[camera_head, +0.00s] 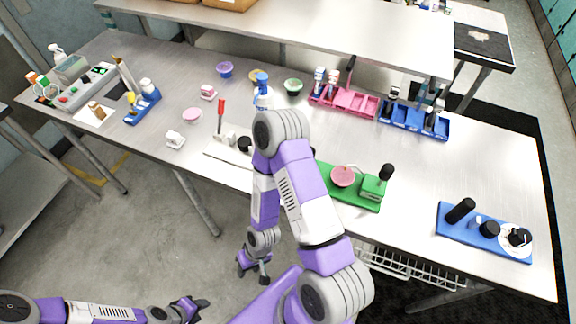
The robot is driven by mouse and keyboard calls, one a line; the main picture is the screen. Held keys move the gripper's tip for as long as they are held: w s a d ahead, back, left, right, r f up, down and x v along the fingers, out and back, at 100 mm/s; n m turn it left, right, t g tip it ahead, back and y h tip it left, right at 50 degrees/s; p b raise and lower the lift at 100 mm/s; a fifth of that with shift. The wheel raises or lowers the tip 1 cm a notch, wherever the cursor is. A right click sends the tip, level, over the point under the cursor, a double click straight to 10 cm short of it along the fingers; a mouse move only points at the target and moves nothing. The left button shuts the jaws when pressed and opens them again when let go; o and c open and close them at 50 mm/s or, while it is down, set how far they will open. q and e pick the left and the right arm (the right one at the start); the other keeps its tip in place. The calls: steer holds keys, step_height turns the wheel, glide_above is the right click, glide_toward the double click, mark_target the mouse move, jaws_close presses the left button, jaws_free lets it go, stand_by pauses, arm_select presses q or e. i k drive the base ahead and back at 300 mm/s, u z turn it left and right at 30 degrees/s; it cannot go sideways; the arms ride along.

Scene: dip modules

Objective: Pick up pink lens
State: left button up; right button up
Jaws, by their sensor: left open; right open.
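A round pink lens-like disc (193,115) lies flat on the left half of the metal table, apart from both grippers. A similar reddish-pink disc (343,176) sits on the green module right of my raised arm. I cannot tell for certain which is the pink lens. My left gripper (193,307) is open and empty at the lower left, below table height and away from the table. My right gripper (253,277) is open and empty, hanging down in front of the table's front edge. My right arm hides part of the table's middle.
Pink (352,102) and blue (408,121) racks stand at the back. A blue module (474,238) is at right.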

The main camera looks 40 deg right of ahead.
mark_target(342, 178)
steer(key=u, duration=0.85)
steer(key=k, duration=0.8)
steer(key=z, duration=0.85)
